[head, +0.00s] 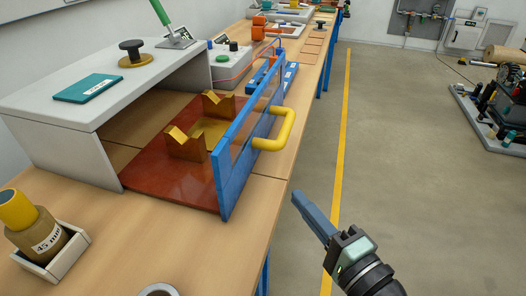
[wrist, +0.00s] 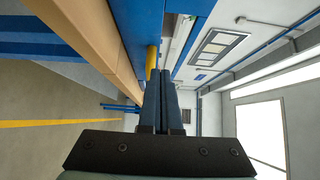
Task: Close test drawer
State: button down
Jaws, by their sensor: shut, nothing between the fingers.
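The test drawer (head: 160,187) is pulled out of a white housing (head: 65,154) on the workbench. It has a reddish base, a blue-framed clear front panel (head: 222,178) and a yellow handle (head: 287,130). Two V-notched brass-coloured blocks (head: 187,146) stand on the base. My gripper (head: 300,200) is shut and empty, out over the aisle side of the bench, below and right of the handle in the head view and apart from it. In the wrist view my gripper's fingers (wrist: 163,78) are together, and part of the yellow handle (wrist: 151,60) shows just beyond the tips.
A teal booklet (head: 88,88) and a black spool (head: 132,50) lie on the housing. A bottle in a white tray (head: 58,258) stands at the near left. A grey control box (head: 232,66) is behind the drawer. The aisle floor (head: 410,160) is clear.

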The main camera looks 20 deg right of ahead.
send_near(243, 152)
jog(key=w+d, duration=0.1)
jog(key=w, duration=0.1)
jog(key=w+d, duration=0.1)
jog(key=shift+w+d+f, duration=0.15)
jog(key=shift+w+f, duration=0.05)
jog(key=shift+w, duration=0.2)
jog(key=w+a, duration=0.1)
jog(key=a, duration=0.1)
jog(key=shift+w+a, duration=0.35)
jog(key=shift+a, duration=0.05)
jog(key=shift+w+a, duration=0.2)
jog(key=shift+a, duration=0.05)
